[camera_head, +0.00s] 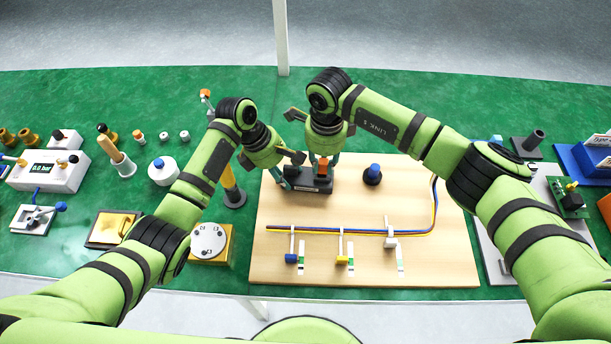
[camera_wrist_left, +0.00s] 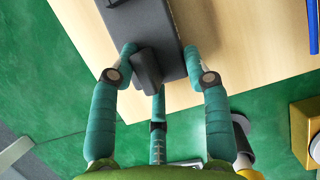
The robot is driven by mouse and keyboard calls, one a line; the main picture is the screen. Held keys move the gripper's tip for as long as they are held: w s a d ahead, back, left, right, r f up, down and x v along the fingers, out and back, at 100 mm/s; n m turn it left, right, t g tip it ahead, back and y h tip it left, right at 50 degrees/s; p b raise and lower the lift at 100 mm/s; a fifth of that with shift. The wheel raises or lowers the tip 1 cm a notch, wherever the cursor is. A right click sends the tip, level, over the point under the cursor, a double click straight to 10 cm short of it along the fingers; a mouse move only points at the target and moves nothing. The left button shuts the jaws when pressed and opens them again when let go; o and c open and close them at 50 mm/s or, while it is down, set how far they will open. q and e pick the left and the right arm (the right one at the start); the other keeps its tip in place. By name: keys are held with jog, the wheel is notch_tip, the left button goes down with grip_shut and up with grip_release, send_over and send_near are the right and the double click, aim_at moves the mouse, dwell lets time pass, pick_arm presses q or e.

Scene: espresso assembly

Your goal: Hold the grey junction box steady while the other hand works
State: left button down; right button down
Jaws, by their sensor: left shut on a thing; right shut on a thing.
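The dark grey junction box (camera_head: 311,187) lies near the back left of the wooden board. My left gripper (camera_head: 285,180) is shut on its left end. In the left wrist view, the fingers of my left gripper (camera_wrist_left: 160,52) sit on either side of the grey box (camera_wrist_left: 155,25), around a raised dark block on it. My right gripper (camera_head: 322,162) is just above the right part of the box, shut on a small orange part (camera_head: 323,167). The fingers mostly hide this part, and I cannot tell whether it touches the box.
The wooden board (camera_head: 360,268) also carries a blue-topped black knob (camera_head: 373,173), a bundle of coloured wires (camera_head: 345,231) and several small clips with labels. A screwdriver-like tool in a dark stand (camera_head: 234,196) is close to my left arm. Green mat shows beyond the board.

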pick_arm(q)
jog(key=shift+s+a+f, duration=0.2)
jog(key=shift+s+f, duration=0.05)
jog(key=shift+f, duration=0.15)
pick_arm(e)
jog(key=shift+r, duration=2.95)
pick_arm(q)
jog(key=c, duration=0.5)
grip_release()
jog(key=shift+w, duration=0.15)
pick_arm(e)
jog(key=shift+w, duration=0.1)
jog(key=shift+f, duration=0.1)
